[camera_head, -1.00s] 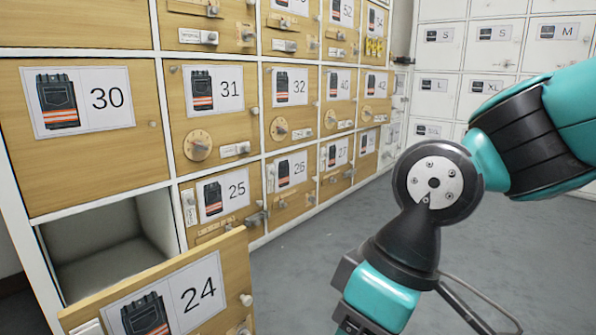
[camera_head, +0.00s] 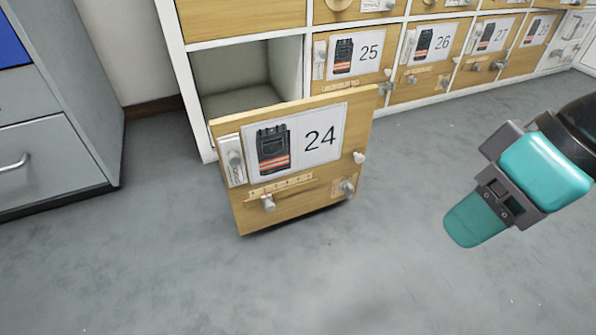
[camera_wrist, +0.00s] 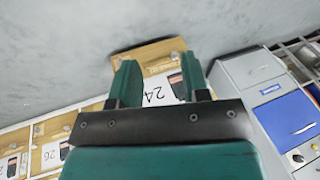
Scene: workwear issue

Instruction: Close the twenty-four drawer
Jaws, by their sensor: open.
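The twenty-four drawer (camera_head: 305,190) stands pulled out of the bottom left of the wooden locker wall. Its front carries a picture label, a knob, a lock and a slider. The opening behind it (camera_head: 250,75) shows as a pale, empty-looking space. My gripper (camera_head: 470,220) is to the right of the drawer front and apart from it, above the floor. In the wrist view the two teal fingers of my gripper (camera_wrist: 157,82) are spread, with the drawer front (camera_wrist: 150,62) seen beyond and between them. Nothing is held.
A grey cabinet (camera_head: 50,150) with a handle stands left of the lockers. Closed drawers 25 (camera_head: 352,55), 26 (camera_head: 430,50) and 27 (camera_head: 492,42) run to the right along the bottom row. The grey floor in front is clear.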

